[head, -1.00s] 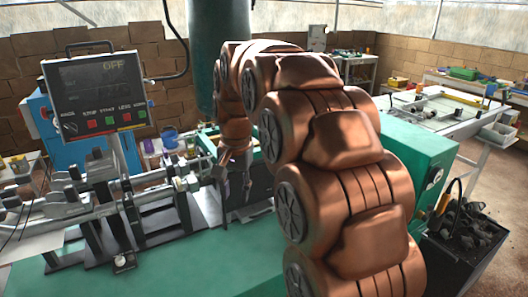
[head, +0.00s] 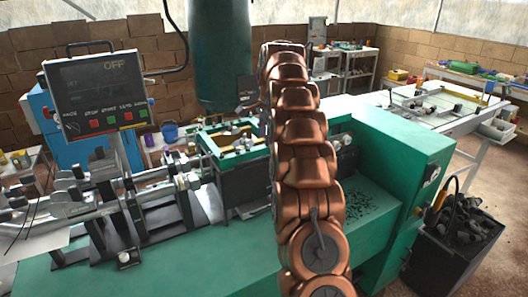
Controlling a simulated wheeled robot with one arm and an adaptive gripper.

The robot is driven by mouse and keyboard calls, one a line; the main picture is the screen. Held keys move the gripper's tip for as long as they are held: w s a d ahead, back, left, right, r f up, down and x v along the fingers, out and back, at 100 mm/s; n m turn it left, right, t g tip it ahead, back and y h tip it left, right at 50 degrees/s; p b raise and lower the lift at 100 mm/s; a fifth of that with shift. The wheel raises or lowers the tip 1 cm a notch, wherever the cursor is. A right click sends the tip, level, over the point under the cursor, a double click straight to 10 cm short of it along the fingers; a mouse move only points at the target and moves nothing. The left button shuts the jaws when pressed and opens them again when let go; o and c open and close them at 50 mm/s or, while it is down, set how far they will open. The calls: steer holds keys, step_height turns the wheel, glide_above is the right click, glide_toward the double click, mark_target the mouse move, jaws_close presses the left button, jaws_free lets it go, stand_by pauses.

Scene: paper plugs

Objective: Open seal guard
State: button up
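No part in the head view can be surely told as the seal guard. A green frame with yellow bars (head: 232,140) sits on the machine, just left of my copper arm. A small dark panel (head: 247,88) stands above and behind that frame, against the arm's left edge; I cannot tell whether it is the guard. My arm rises through the middle of the view and bends away from me.
A control panel (head: 98,92) reading OFF stands at left above metal rails and clamps (head: 110,205). The green machine top (head: 190,265) is clear in front. Dark bits lie on a green tray (head: 368,207) right of the arm. A black bin (head: 455,240) stands at right.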

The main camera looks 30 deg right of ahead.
mark_target(264, 157)
steer(key=shift+w+d+f+p, duration=0.1)
steer(key=shift+w+f+p, duration=0.25)
steer(key=shift+f, duration=0.9)
steer(key=shift+w+d+f+p, duration=0.15)
steer(key=shift+f+p, duration=0.35)
steer(key=shift+f, duration=0.8)
steer(key=shift+w+f+p, duration=0.3)
steer(key=shift+f+p, duration=0.15)
steer(key=shift+f, duration=0.8)
jaws_close()
